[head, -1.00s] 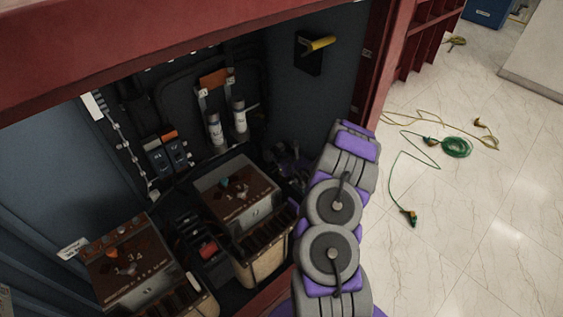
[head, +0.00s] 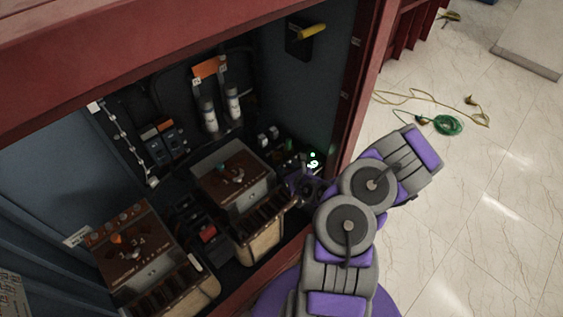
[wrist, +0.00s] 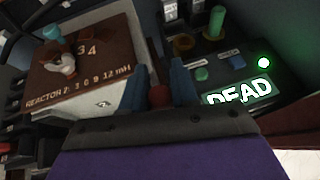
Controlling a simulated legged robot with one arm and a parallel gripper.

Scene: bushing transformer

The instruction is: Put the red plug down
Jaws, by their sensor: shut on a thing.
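The red plug (wrist: 159,96) is between the two blue fingertips of my gripper (wrist: 159,90) in the wrist view. My gripper is shut on it. The plug's lower part is hidden behind the dark gripper body. The gripper is near the right end of the brown-topped reactor box (wrist: 85,55), beside a lit "DEAD" panel (wrist: 238,92). In the head view my gripper is dark and partly hidden by my arm, low in the right part of the cabinet. I cannot make out the plug there.
In the head view, the reactor box (head: 235,178) stands right of a second brown-topped box (head: 130,245). A black block with a red part (head: 208,233) sits between them. The red cabinet frame (head: 362,80) bounds the right side. Coiled green cable (head: 447,124) lies on the floor outside.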

